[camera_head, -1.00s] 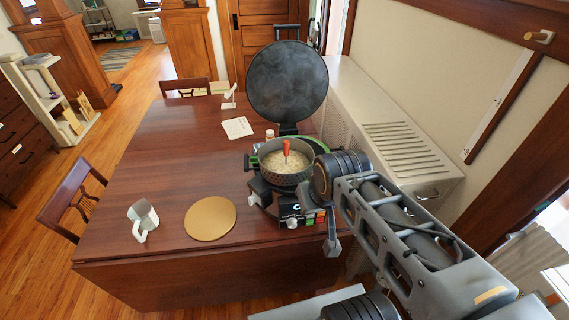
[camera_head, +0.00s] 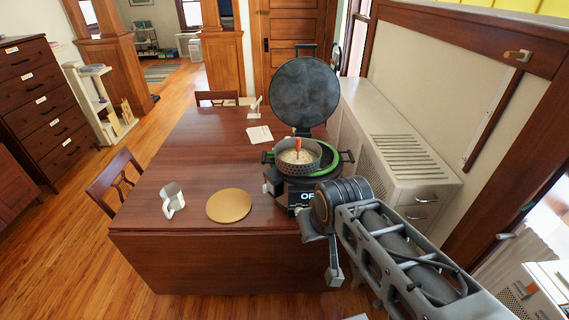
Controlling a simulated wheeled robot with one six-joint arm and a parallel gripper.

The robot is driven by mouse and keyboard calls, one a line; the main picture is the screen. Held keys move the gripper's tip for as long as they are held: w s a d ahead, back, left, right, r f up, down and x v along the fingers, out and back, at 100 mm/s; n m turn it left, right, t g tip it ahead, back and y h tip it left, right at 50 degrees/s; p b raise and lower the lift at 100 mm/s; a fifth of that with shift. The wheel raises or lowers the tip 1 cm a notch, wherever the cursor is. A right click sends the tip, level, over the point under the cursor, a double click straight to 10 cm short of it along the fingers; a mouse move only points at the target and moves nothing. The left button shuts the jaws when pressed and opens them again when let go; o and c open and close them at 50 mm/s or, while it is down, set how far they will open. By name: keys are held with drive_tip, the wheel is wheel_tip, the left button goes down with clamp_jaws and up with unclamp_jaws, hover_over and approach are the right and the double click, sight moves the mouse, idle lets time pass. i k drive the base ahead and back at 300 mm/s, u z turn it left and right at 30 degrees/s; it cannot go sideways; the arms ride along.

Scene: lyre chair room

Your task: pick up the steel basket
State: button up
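The steel basket, seemingly the grey round vessel with perforated-looking walls (camera_head: 288,171), sits on a dark appliance (camera_head: 300,196) on the wooden table. It holds pale contents and a red-handled utensil (camera_head: 298,146). Dark handles stick out at its left and right. The appliance's round lid (camera_head: 305,92) stands open behind it. My arm reaches in from the lower right. My gripper (camera_head: 334,274) points down in front of the table's near edge, apart from the basket. Its fingers are small and partly hidden by the arm, so their opening is unclear.
The table (camera_head: 185,210) carries a white mug (camera_head: 172,200), a golden disc (camera_head: 229,205) and white papers (camera_head: 259,134). A chair (camera_head: 115,182) stands at its left. A radiator cabinet (camera_head: 400,150) runs along the right wall. Floor is free at the lower left.

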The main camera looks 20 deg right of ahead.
sight(298, 152)
drive_tip(key=u, duration=0.1)
drive_tip(key=i, duration=0.85)
drive_tip(key=z, duration=0.15)
